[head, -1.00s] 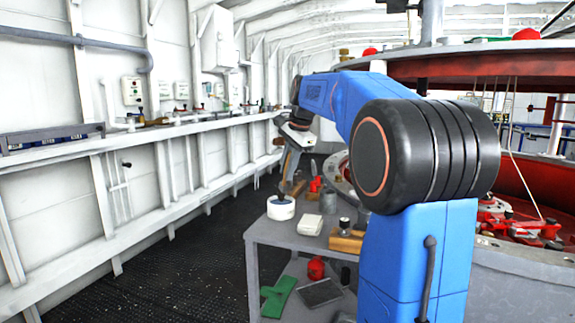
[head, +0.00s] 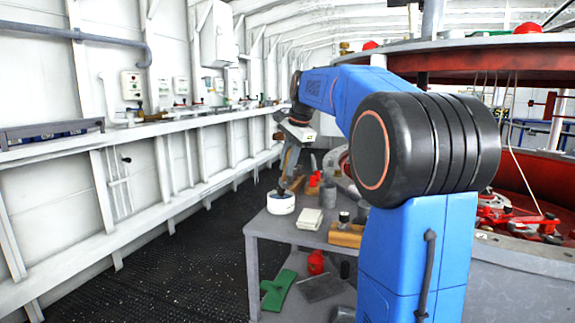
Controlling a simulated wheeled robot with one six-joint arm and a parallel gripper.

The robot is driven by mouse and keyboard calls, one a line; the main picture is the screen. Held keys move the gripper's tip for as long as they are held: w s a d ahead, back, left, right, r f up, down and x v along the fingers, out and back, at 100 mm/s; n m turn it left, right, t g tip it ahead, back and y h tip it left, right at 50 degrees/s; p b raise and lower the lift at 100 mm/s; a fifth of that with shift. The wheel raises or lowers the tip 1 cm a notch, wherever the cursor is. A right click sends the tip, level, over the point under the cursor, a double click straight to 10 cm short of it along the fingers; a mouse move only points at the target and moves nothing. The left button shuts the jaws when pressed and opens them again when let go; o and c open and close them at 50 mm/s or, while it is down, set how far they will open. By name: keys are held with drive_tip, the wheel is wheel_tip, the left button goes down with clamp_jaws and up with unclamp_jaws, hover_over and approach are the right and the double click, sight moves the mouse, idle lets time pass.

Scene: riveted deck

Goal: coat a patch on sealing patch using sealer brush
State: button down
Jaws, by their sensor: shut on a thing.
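My gripper (head: 287,172) is small and partly dark in the head view, above the left end of the grey workbench. It is shut on the sealer brush (head: 282,187), which points down with its dark end at the white round pot (head: 281,205). I cannot tell whether the bristles touch the contents or are just above the rim. A pale, flat square pad (head: 310,219), perhaps the sealing patch, lies on the bench right of the pot. It looks plain; any coating on it is too small to make out.
The grey bench (head: 275,229) also holds a wooden block with a dark knob (head: 346,234), and red-topped items (head: 314,181) behind. A green piece (head: 278,290) and a red container (head: 316,262) sit on its lower shelf. Dark floor (head: 200,265) at left is clear.

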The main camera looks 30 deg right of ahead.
drive_tip(key=shift+f, duration=0.4)
idle(0.8)
drive_tip(key=shift+r, duration=3.5)
